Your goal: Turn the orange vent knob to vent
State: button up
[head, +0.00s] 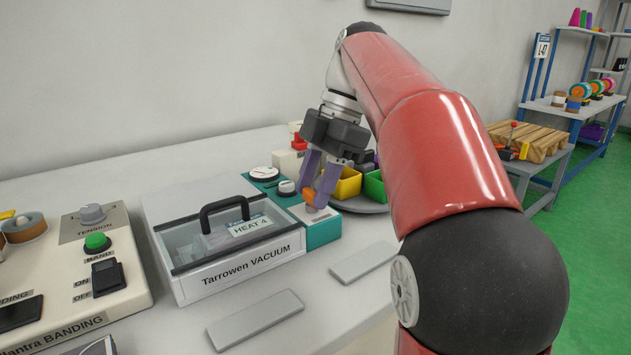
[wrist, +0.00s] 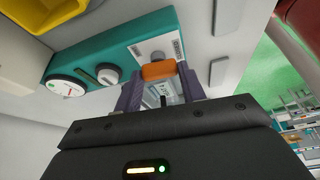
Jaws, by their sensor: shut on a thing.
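The orange vent knob (head: 309,196) sits on the teal control panel (head: 322,232) at the right side of the Tarrowen vacuum box. It also shows in the wrist view (wrist: 158,71), between the purple fingers. My gripper (head: 318,190) points down at the panel and is shut on the knob. In the wrist view my gripper (wrist: 160,85) has one finger on each side of it. The knob's lower part and the markings around it are partly hidden by the fingers. The vacuum box (head: 230,270) has a clear lid with a black handle.
A round gauge (head: 264,173) and a grey knob (head: 287,187) are on the same panel. Yellow (head: 348,184) and green (head: 374,187) bins stand close behind my gripper. A banding machine (head: 75,265) is at left. Flat grey plates (head: 255,319) lie in front.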

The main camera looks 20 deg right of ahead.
jog(key=shift+n, duration=0.7)
jog(key=o, duration=1)
jog(key=shift+a+r, duration=0.1)
